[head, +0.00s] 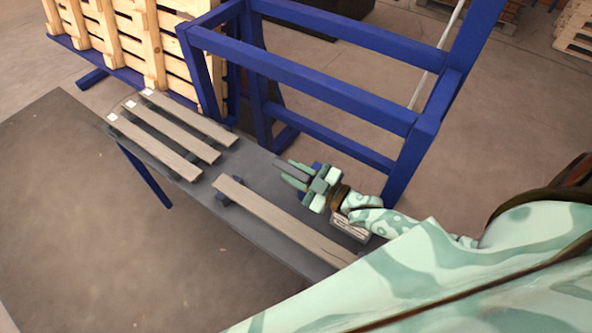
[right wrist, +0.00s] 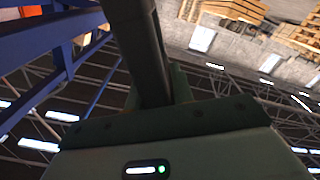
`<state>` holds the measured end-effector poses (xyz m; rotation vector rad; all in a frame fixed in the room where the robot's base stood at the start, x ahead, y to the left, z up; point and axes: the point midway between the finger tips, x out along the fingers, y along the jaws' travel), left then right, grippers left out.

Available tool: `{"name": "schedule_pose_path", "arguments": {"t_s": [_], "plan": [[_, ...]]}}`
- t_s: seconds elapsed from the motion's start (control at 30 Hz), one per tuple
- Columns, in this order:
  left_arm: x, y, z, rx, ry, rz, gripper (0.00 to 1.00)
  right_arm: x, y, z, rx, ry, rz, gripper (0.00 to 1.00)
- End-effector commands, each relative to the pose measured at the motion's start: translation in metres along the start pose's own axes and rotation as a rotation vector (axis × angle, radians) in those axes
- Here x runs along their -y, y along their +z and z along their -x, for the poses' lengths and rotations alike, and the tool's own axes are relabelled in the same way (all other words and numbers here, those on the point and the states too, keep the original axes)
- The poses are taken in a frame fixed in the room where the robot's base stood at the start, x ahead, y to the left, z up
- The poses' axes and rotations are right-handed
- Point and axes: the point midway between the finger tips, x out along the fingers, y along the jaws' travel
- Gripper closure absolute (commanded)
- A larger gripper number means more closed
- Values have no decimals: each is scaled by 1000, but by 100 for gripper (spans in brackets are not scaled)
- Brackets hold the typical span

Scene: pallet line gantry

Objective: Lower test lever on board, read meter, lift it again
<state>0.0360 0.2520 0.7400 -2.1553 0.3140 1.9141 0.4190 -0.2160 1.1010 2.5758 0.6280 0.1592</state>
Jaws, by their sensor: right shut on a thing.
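A long grey-brown board (head: 282,222) lies lengthwise on the dark grey bench (head: 232,166), with a dark block (head: 228,192) at its left end. My right gripper (head: 292,173) is above the bench, beyond the board. It is shut on a dark grey bar, which looks like the test lever (head: 291,171). The bar also shows in the right wrist view (right wrist: 140,45), running up from the gripper. A small box with a pale face (head: 350,228) sits under my right wrist; I cannot tell if it is the meter, and no reading shows. My left gripper is out of view.
Several more boards (head: 160,145) lie side by side at the bench's left end, some with white labels. A blue steel frame (head: 320,82) stands close behind the bench. A wooden pallet (head: 130,45) leans at the upper left. The floor in front is clear.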

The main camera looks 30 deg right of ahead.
Motion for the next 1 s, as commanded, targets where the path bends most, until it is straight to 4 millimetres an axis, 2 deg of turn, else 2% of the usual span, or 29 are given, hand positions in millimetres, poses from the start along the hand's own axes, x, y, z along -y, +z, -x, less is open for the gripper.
{"name": "schedule_pose_path", "arguments": {"t_s": [0.03,0.1,0.5,0.63,0.77,1.0], "plan": [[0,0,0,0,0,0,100,0,0,0,-2,1,-2,68],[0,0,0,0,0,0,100,0,0,0,-2,1,-2,55],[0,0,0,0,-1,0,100,-1,0,0,-1,1,-2,55],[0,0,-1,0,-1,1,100,0,1,7,1,0,-3,55],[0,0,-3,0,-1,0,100,1,2,30,4,-2,-2,55],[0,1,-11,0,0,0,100,2,3,96,5,-3,-3,55]]}}
